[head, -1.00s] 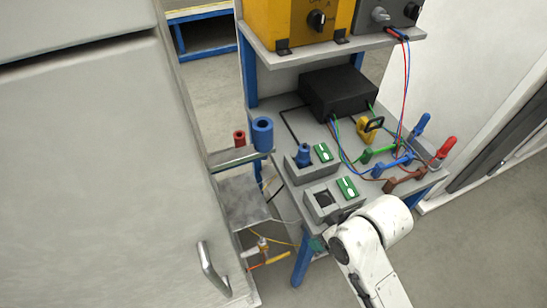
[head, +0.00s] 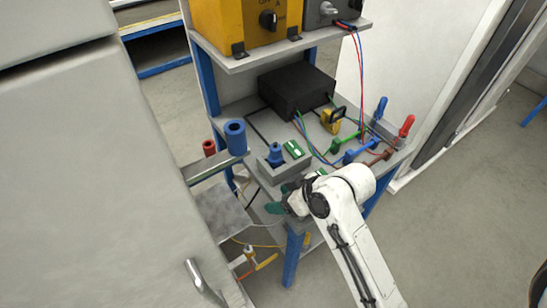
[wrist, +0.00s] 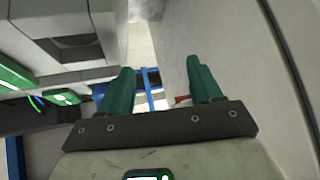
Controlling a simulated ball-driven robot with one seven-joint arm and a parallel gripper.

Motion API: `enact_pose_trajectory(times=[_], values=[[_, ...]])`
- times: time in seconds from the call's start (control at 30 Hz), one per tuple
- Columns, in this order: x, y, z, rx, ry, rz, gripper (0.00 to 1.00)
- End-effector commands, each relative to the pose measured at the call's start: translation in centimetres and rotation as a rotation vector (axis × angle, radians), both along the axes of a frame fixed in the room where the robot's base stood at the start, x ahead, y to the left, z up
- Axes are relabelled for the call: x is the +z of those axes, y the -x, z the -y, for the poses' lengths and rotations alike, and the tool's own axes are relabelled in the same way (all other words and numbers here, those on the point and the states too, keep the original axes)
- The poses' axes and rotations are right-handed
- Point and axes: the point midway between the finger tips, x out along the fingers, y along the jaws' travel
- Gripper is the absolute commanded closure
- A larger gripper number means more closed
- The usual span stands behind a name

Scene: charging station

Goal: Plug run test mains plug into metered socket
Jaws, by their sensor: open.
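My gripper (head: 279,203) is at the bench's front left corner, its teal fingers pointing left. In the wrist view the fingers (wrist: 160,85) stand apart with nothing between them. A blue plug (head: 275,153) stands upright in the rear grey socket box (head: 266,176), beside a green meter (head: 293,149). My wrist hides most of the front socket box in the head view. A grey box with a dark recess (wrist: 70,41) shows at the wrist view's upper left. An orange and yellow plug-like piece (head: 249,255) hangs low at the left. I cannot tell which plug is the run test mains plug.
A large grey cabinet (head: 75,170) with a metal handle (head: 203,283) fills the left. Blue (head: 235,138) and red (head: 209,148) cylinders stand on a bracket. A black box (head: 297,90), coloured leads and clamps occupy the bench's back and right. Open floor lies at right.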

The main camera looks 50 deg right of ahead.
Motion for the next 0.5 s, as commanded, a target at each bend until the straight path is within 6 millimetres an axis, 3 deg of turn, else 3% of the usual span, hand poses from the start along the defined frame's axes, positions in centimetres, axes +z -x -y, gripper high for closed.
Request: enact_pose_trajectory(times=[0.3,0.5], values=[[3.7,-2.3,8.3,-0.062,0.040,0.346,0.36],[5.1,-2.6,10.9,-0.088,0.074,0.450,0.36]])
